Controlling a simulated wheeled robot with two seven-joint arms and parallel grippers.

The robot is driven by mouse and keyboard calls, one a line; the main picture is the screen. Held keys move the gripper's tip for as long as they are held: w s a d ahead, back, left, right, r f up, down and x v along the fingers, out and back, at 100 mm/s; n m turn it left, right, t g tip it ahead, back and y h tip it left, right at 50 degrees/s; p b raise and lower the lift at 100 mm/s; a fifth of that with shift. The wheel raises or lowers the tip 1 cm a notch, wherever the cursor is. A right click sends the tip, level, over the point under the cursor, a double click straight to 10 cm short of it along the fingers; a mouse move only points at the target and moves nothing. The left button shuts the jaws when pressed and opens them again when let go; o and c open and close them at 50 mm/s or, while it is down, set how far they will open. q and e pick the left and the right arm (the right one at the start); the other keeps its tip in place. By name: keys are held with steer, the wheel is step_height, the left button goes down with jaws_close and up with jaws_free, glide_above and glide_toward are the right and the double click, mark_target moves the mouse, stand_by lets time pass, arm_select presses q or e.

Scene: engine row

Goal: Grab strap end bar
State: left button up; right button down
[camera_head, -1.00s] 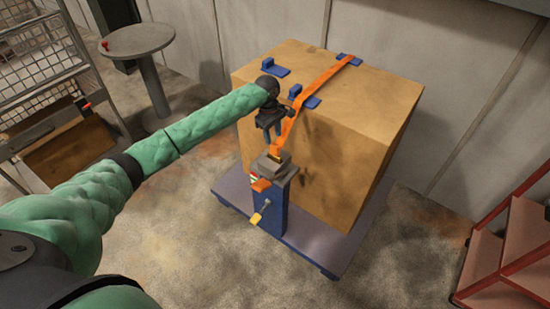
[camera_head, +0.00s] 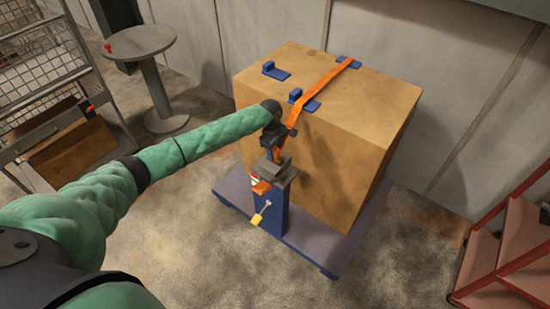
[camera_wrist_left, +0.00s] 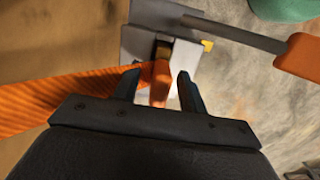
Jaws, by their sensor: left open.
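An orange strap (camera_head: 318,88) runs over the top of a large brown box (camera_head: 345,120) and down its near edge to a grey buckle (camera_head: 279,173) on a blue post (camera_head: 273,212). My left gripper (camera_head: 277,158) is just above the buckle, beside the strap. In the left wrist view the left gripper (camera_wrist_left: 156,84) is open, its two fingers on either side of an orange end piece (camera_wrist_left: 159,92) below the grey buckle plate (camera_wrist_left: 150,45). The strap (camera_wrist_left: 60,100) passes at left. I cannot tell which part is the end bar, nor whether the fingers touch anything.
The box stands on a low grey platform (camera_head: 320,243). Blue corner pieces (camera_head: 275,70) sit on its top. An orange handle (camera_wrist_left: 300,55) is right of the buckle in the wrist view. A round table (camera_head: 142,41) and wire cart (camera_head: 45,70) stand left, a red rack (camera_head: 505,250) right.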

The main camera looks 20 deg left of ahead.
arm_select(q)
steer(key=shift+f, duration=0.2)
steer(key=shift+c, duration=0.4)
jaws_close()
